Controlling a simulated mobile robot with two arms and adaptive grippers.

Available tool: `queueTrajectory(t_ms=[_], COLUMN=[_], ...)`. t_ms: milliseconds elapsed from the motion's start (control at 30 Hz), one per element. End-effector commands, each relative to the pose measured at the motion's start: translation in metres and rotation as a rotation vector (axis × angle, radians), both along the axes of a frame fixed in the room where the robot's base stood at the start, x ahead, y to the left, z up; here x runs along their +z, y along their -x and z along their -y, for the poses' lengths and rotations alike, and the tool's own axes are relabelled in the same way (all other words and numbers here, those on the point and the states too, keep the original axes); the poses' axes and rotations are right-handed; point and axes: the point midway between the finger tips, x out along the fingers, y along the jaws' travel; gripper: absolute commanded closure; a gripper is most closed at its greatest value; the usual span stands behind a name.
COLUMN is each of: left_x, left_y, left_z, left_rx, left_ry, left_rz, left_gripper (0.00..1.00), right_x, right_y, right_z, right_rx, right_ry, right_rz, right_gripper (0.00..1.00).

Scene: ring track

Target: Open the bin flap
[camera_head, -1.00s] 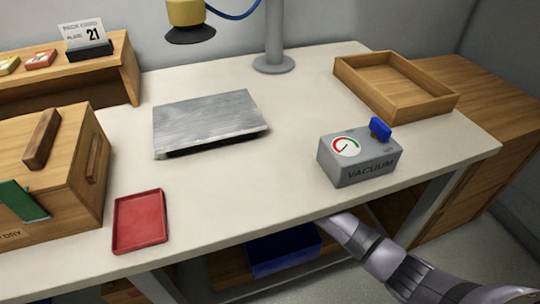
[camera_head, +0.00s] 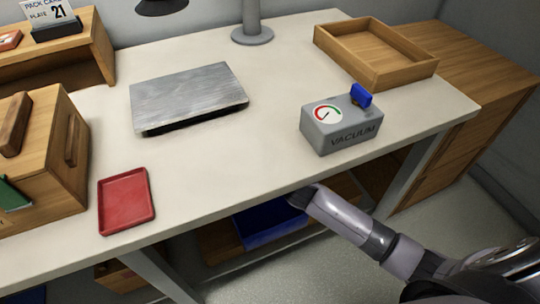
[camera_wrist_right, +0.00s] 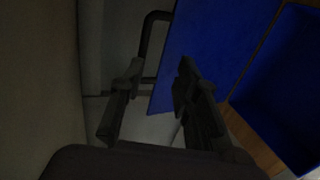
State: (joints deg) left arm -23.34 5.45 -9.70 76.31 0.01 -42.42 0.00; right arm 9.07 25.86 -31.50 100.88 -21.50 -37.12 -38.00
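A blue bin (camera_head: 268,222) sits under the table's front edge, partly hidden by the table top and my right arm. In the right wrist view a flat blue panel (camera_wrist_right: 208,50) stands ahead, with a dark bent handle (camera_wrist_right: 148,42) at its left edge. Whether this panel is the bin flap I cannot tell for sure. My right gripper (camera_wrist_right: 160,68) is open, its two dark fingers spread with the handle seen beyond the gap; contact is not visible. In the head view this gripper (camera_head: 299,197) is just below the table edge. My left gripper is out of view.
A second blue container (camera_wrist_right: 285,90) is at the right in the wrist view. The table (camera_head: 210,170) carries a grey vacuum box (camera_head: 340,125), metal plate (camera_head: 190,97), red tray (camera_head: 126,200) and wooden tray (camera_head: 375,50). Table legs flank the space below. Wooden drawers (camera_head: 460,100) stand right.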

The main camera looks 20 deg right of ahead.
Motion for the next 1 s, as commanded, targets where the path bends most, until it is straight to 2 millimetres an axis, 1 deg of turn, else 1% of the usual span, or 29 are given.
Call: queueTrajectory(t_ms=[33, 100, 200, 300, 833, 867, 933, 967, 1000], left_x=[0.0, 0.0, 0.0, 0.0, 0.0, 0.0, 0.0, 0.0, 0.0], left_y=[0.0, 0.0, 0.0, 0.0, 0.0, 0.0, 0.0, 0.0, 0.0], left_z=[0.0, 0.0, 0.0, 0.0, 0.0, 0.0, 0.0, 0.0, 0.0], left_rx=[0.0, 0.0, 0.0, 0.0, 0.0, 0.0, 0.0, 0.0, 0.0], left_ry=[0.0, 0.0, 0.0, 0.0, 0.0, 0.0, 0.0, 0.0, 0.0], left_rz=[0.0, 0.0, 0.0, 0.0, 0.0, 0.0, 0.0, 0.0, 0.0], left_gripper=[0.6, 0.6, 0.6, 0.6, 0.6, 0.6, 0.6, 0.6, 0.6], right_x=[0.0, 0.0, 0.0, 0.0, 0.0, -0.001, -0.011, -0.019, -0.033], right_y=[0.011, 0.021, 0.031, 0.037, 0.038, 0.038, 0.041, 0.043, 0.047], right_z=[0.001, 0.002, 0.003, 0.003, 0.003, 0.004, 0.006, 0.008, 0.011], right_rx=[0.001, 0.0, -0.001, 0.0, -0.002, -0.004, -0.021, -0.035, -0.058], right_ry=[-0.001, -0.001, 0.0, -0.001, -0.002, -0.005, -0.027, -0.044, -0.074], right_rz=[-0.001, -0.001, 0.0, 0.0, 0.0, -0.004, -0.027, -0.045, -0.077], right_gripper=[0.7, 0.7, 0.7, 0.7, 0.7, 0.7, 0.7, 0.7, 0.7])
